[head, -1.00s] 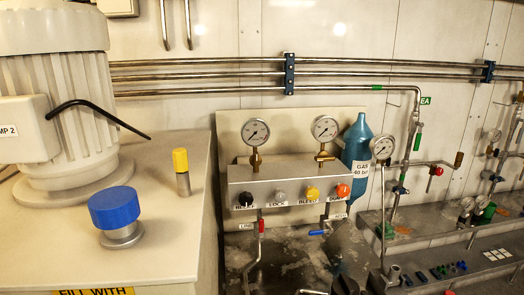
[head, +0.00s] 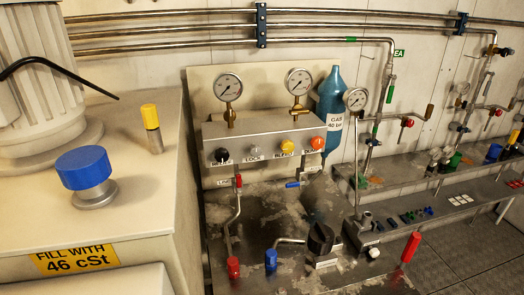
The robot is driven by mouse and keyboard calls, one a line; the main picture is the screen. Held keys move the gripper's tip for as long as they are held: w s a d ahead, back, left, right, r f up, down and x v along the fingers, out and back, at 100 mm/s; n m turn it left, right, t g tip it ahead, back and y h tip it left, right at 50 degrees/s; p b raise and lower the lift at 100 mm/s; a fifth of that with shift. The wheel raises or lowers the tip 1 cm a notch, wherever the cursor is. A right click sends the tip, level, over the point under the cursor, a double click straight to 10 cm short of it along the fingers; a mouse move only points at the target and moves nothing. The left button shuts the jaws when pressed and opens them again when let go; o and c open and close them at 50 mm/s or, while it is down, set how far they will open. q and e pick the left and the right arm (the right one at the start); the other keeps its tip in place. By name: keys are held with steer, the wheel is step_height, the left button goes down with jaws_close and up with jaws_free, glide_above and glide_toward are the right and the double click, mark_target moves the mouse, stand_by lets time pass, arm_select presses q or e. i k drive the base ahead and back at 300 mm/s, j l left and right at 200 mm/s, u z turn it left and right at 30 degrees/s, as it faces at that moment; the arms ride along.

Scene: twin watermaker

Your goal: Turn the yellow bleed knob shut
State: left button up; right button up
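The yellow bleed knob (head: 287,146) is on the front of the grey metal manifold block (head: 262,130), above a label that seems to read BLEED. It sits between a grey knob (head: 255,149) over the LOCK label and an orange knob (head: 318,142). A black knob (head: 221,155) is at the left end of the row. Whether the yellow knob is open or shut cannot be told. Neither of my grippers shows in the head view.
Two gauges (head: 228,87) rise from the block. A blue gas bottle (head: 330,105) stands at its right. Below are a red-tipped lever (head: 238,181), a blue-tipped lever (head: 293,184) and a black knob (head: 320,239). A white cabinet (head: 130,195) with a blue cap (head: 83,168) fills the left.

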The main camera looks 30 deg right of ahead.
mark_target(287, 146)
steer(key=l, duration=0.55)
steer(key=k+l+u, duration=0.1)
steer(key=l, duration=0.95)
steer(key=k+l+u, duration=0.1)
steer(key=l, duration=0.4)
